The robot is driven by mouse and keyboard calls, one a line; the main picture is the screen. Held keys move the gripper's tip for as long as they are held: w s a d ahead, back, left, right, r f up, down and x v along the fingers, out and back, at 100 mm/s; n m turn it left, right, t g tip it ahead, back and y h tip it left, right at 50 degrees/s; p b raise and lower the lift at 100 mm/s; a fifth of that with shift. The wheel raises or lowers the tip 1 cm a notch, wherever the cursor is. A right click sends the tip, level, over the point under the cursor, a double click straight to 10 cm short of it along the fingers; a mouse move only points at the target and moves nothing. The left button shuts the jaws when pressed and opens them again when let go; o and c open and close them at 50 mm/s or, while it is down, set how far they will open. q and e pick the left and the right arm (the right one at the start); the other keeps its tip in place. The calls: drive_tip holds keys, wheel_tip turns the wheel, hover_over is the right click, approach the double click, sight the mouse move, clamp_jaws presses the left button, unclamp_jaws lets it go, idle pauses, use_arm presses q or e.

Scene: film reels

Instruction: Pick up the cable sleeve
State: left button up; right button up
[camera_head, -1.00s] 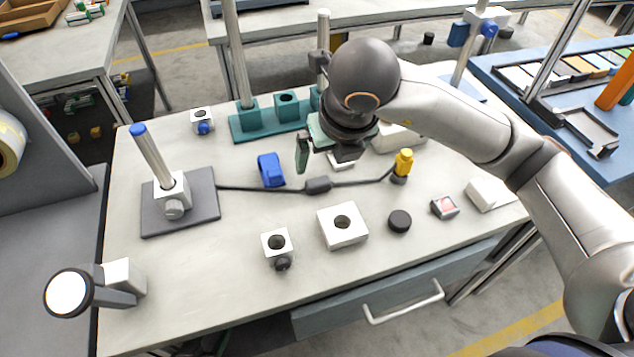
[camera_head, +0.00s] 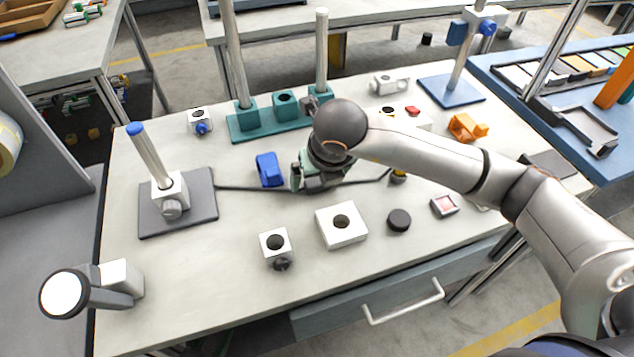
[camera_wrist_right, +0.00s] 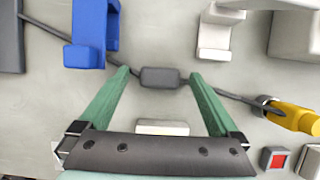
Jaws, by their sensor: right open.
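The cable sleeve (camera_wrist_right: 160,77) is a small dark grey rounded block on a thin dark cable lying on the grey bench. In the wrist view it sits between the tips of my right gripper's two green fingers (camera_wrist_right: 158,74), which are spread wide with a gap on each side. In the head view my right gripper (camera_head: 313,182) is low over the bench and hides the sleeve. How high the fingertips are above the bench I cannot tell. The cable (camera_head: 245,188) runs left to a grey stand plate and right to a yellow plug (camera_wrist_right: 293,116). My left gripper is out of view.
A blue clip (camera_head: 269,169) stands close left of the gripper. A teal block with posts (camera_head: 265,126) is behind. A white block with a hole (camera_head: 342,227), a black puck (camera_head: 399,220) and a small white cube (camera_head: 276,246) are in front.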

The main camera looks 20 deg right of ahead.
drive_tip(key=c, duration=1.4)
drive_tip(key=shift+r, duration=0.1)
drive_tip(key=shift+c, duration=0.2)
